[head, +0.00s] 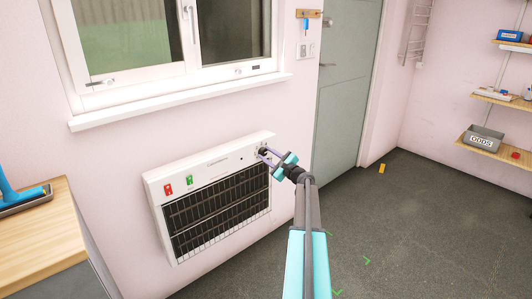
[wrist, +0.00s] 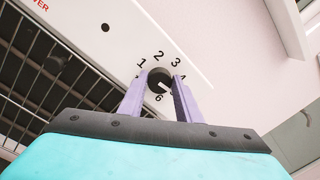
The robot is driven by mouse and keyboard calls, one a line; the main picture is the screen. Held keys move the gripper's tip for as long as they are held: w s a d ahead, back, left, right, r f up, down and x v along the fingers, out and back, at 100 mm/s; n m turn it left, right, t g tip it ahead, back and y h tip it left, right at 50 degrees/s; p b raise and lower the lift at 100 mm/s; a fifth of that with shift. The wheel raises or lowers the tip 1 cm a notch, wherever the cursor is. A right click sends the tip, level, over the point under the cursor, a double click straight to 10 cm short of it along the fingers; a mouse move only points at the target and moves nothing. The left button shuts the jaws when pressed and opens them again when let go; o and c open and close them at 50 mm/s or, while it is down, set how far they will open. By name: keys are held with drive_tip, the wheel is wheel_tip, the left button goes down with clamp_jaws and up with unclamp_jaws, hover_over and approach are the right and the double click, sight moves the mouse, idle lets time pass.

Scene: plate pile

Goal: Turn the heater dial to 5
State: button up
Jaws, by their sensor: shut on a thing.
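The heater (head: 213,193) is a white wall unit with a black grille, below the window. Its dark round dial (wrist: 159,76) sits at the top right corner of the panel; the head view shows it small (head: 262,151). My gripper (wrist: 158,84) is shut on the dial, one purple finger on each side. In the wrist view the numbers 1, 2, 3 and 4 show around the dial's upper side and a 6 shows below. The 5 is hidden, apparently behind the right finger. A short white mark on the dial points to the lower right; its exact number is unclear.
A red switch (head: 168,189) and a green switch (head: 189,180) sit at the panel's left. A wooden-topped cabinet (head: 50,232) stands at the left. A grey door (head: 343,90) is to the right.

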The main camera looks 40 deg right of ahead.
drive_tip(key=shift+w+r+m+p, duration=0.15)
drive_tip(key=shift+m+p, duration=0.2)
drive_tip(key=shift+m, duration=0.25)
drive_tip(key=o, duration=1)
drive_tip(key=shift+o, duration=0.3)
drive_tip(key=shift+s, duration=0.25)
drive_tip(key=s+a, duration=0.1)
drive_tip(key=s, duration=1.2)
drive_tip(key=shift+s+a+f, duration=0.2)
drive_tip(key=shift+a+f, duration=0.1)
drive_tip(key=shift+f, duration=0.15)
